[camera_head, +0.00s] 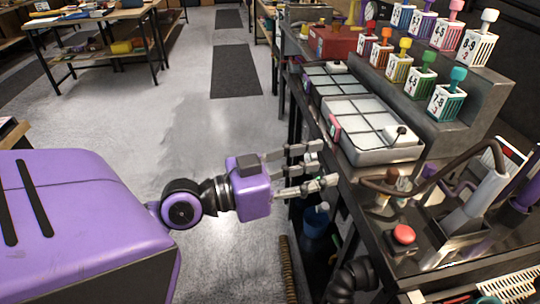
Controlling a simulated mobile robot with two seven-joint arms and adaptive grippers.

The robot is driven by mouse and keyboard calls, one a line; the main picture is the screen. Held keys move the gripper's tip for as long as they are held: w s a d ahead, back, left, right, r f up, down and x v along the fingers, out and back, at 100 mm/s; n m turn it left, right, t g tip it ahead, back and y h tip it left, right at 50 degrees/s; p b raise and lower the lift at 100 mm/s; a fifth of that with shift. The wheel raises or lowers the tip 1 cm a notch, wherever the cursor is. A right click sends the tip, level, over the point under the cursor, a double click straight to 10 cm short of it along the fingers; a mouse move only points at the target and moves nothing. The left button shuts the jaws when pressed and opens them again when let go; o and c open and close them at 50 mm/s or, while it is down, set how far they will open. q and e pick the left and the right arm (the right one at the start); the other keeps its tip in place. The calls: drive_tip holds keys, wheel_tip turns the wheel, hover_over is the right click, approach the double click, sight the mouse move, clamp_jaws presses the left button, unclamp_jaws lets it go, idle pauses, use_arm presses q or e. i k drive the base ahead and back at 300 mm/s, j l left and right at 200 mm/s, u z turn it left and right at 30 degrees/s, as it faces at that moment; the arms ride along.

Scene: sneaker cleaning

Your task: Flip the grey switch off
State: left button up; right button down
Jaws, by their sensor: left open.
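My left gripper (326,164) is open and empty, with its fingers pointing right at the front edge of the workbench (362,205). The fingers are level with the lower end of a grey gridded tray (375,157) on the bench. I cannot clearly pick out a grey switch in this view. A red push button (404,234) on a dark base sits on the bench to the right of and nearer than the gripper. My right gripper is not in view.
Several numbered containers with coloured tops stand on a stepped grey stand (470,110). A second gridded tray (335,84) and a red box (335,42) lie farther back. A blue bin (316,222) is below the bench edge.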

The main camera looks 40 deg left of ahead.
sight(324, 207)
drive_tip(key=u, duration=0.85)
drive_tip(key=i+l, duration=0.05)
drive_tip(key=l, duration=0.05)
